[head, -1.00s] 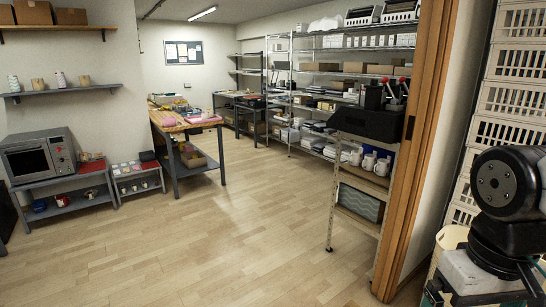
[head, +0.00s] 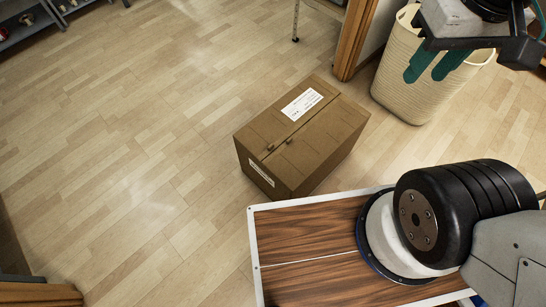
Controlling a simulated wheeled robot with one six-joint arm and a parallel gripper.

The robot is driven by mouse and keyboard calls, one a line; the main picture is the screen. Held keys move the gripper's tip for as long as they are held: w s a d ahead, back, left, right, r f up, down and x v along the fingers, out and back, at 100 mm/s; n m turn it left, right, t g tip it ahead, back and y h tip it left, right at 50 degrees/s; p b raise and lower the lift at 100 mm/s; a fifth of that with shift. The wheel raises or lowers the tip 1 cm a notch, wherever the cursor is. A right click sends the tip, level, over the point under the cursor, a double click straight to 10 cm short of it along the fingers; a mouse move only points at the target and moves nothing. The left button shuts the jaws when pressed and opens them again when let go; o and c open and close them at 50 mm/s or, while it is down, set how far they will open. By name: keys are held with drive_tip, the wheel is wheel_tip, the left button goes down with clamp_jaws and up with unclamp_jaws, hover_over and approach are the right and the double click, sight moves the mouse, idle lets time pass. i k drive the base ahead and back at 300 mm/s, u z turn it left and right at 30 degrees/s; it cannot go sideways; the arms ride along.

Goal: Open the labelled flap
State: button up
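A brown cardboard box (head: 305,135) stands on the floor in the middle of the head view. Its top looks closed, with a seam running between two flaps. The labelled flap (head: 268,122) is the one on the far left side of the seam and lies flat. A white printed label (head: 302,104) is on that flap, near its upper right end. Two small dark marks or tabs are near the seam's lower left end.
A second white label (head: 261,173) is on the box's side. Dark shelving (head: 35,20) is at the upper left. The floor (head: 130,160) left of the box is clear.

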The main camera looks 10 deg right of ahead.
sight(267, 131)
drive_tip(key=z, duration=1.15)
drive_tip(key=k, duration=0.95)
drive_tip(key=u, duration=1.15)
drive_tip(key=i, duration=1)
